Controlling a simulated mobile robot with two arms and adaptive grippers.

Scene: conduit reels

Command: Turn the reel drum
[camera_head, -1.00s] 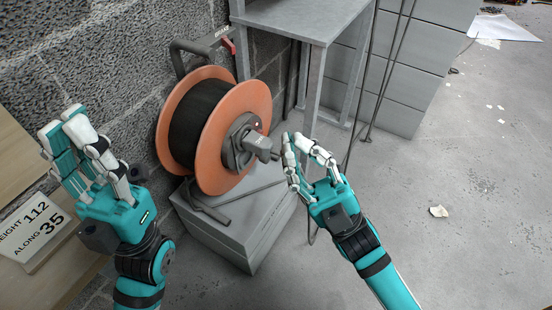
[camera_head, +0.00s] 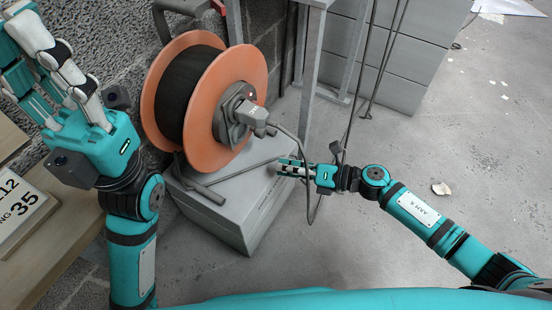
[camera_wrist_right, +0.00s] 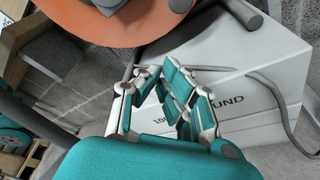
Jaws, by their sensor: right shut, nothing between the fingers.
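The reel drum (camera_head: 203,125) has two orange flanges around a dark winding and stands upright against the block wall. Its near flange also shows along the top of the right wrist view (camera_wrist_right: 75,18). A grey hub with a protruding block (camera_head: 252,114) sits on the flange facing right. My right gripper (camera_head: 282,166) is shut and empty, below and to the right of this hub and apart from the drum. Its folded fingers show in the right wrist view (camera_wrist_right: 172,85) in front of a grey box. My left gripper (camera_head: 35,38) is open and empty, left of the drum.
The grey box (camera_head: 242,215) stands below the drum, with a dark bar on top. A dark cable (camera_head: 318,205) hangs beside my right gripper. A grey metal stand (camera_head: 313,60) rises behind. A wooden board with a number sign (camera_head: 22,212) is at left. The right floor is mostly open.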

